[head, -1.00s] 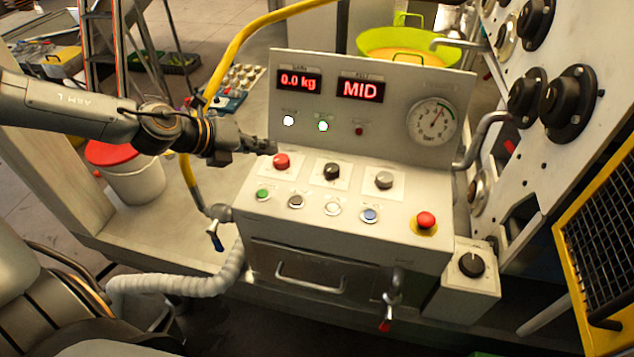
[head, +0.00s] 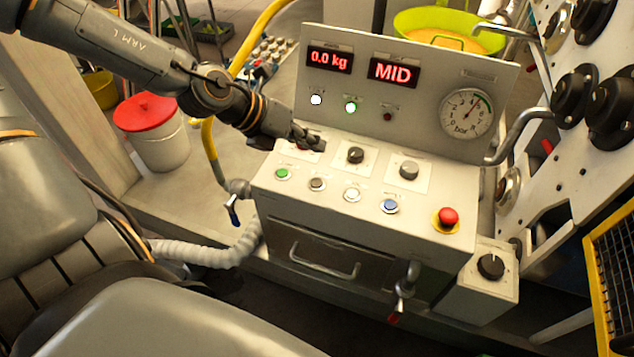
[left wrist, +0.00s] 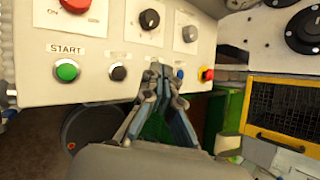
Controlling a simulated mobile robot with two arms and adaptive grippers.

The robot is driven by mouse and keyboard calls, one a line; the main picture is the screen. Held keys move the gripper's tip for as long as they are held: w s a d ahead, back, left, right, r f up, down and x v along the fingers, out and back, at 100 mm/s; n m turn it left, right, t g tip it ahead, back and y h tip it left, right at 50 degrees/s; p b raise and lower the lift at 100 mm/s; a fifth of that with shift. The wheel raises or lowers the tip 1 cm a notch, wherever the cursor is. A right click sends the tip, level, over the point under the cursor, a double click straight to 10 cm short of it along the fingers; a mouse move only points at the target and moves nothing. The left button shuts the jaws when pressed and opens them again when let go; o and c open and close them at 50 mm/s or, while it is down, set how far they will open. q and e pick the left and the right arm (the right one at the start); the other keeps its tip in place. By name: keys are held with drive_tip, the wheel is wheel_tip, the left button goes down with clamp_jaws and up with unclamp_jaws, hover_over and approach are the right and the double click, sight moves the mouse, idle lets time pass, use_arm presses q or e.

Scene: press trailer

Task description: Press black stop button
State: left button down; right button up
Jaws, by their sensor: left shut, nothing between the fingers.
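The stop button (head: 317,184) is a small dark round button with a pale rim on the sloped control panel (head: 430,205), just right of the green start button (head: 283,174). In the left wrist view the dark button (left wrist: 117,72) is left of the fingertips, and its label is too blurred to read. My left gripper (head: 318,144) is shut and empty above the panel's upper left, over the red knob. The gripper's fingers (left wrist: 160,70) show in the left wrist view, apart from the dark button and partly covering the buttons further right. My right gripper is not in view.
A white button (head: 352,195), a blue button (head: 389,206) and a red mushroom button (head: 447,217) continue the row. A black knob (head: 355,155) and a grey knob (head: 409,170) stand above. A handle (head: 400,290) projects below the panel. The displays read 0.0 kg and MID.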

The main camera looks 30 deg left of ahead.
sight(313, 183)
use_arm(q)
wheel_tip(313, 183, down, 7)
drive_tip(key=b, duration=0.5)
drive_tip(key=shift+f, duration=0.2)
drive_tip(key=shift+f+b, duration=0.25)
drive_tip(key=shift+b, duration=0.3)
idle(0.5)
drive_tip(key=shift+f+b, duration=0.4)
drive_tip(key=shift+b, duration=0.2)
drive_tip(key=shift+f+b, duration=0.4)
drive_tip(key=shift+b, duration=0.05)
idle(0.5)
drive_tip(key=shift+r, duration=0.15)
drive_tip(key=shift+r+p, duration=0.5)
drive_tip(key=shift+r, duration=0.2)
drive_tip(key=shift+r, duration=0.1)
